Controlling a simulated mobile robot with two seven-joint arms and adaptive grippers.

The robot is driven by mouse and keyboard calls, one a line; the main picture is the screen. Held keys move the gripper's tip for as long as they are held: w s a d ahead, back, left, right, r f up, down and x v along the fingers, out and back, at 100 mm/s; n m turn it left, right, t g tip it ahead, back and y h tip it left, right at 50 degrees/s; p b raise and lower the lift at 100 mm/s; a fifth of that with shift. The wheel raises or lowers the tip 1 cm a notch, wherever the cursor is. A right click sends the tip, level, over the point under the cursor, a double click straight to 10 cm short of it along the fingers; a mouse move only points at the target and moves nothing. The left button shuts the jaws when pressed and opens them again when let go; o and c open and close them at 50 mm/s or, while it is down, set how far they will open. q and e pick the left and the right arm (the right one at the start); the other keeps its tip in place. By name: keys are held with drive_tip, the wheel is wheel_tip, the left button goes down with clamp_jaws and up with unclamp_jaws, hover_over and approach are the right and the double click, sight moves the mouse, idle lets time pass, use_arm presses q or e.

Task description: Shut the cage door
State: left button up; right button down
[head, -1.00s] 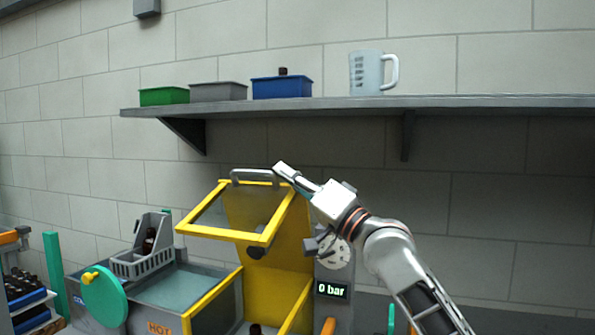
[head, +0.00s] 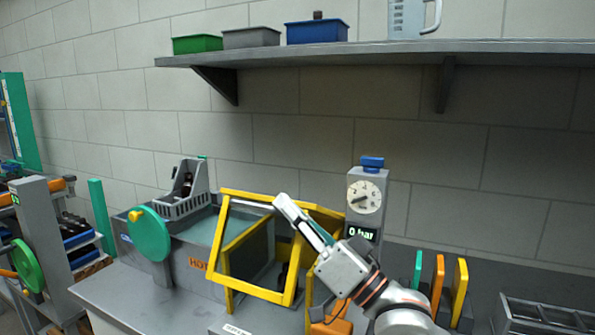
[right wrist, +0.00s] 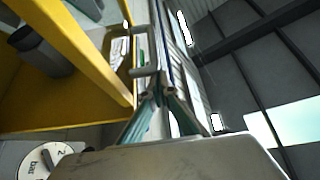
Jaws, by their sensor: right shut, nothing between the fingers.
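The cage door (head: 258,292) is a yellow frame with a clear pane. It hangs steeply tilted at the front of the yellow cage (head: 325,218), partly lowered, and the cage is not fully covered. My right gripper (head: 281,203) is shut and empty, with its fingertips at the door's upper right edge. In the right wrist view the shut fingers (right wrist: 157,96) are close to a grey handle (right wrist: 145,72) beside a yellow bar; I cannot tell whether they touch. My left gripper is not in view.
A gauge post (head: 364,200) reading 0 bar stands behind the cage. A grey bath with a teal disc (head: 150,234) is to its left. Green, orange and yellow upright paddles (head: 438,282) and a grey rack (head: 545,315) are to the right. A shelf (head: 400,50) runs above.

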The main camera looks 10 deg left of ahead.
sight(277, 244)
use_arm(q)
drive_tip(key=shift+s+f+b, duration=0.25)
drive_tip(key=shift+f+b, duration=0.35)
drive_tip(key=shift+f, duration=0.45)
use_arm(e)
drive_tip(key=f, duration=0.2)
drive_tip(key=s+f, duration=0.1)
drive_tip(key=f, duration=0.2)
drive_tip(key=s+a+f, duration=0.1)
drive_tip(key=f, duration=0.2)
drive_tip(key=shift+s, duration=0.25)
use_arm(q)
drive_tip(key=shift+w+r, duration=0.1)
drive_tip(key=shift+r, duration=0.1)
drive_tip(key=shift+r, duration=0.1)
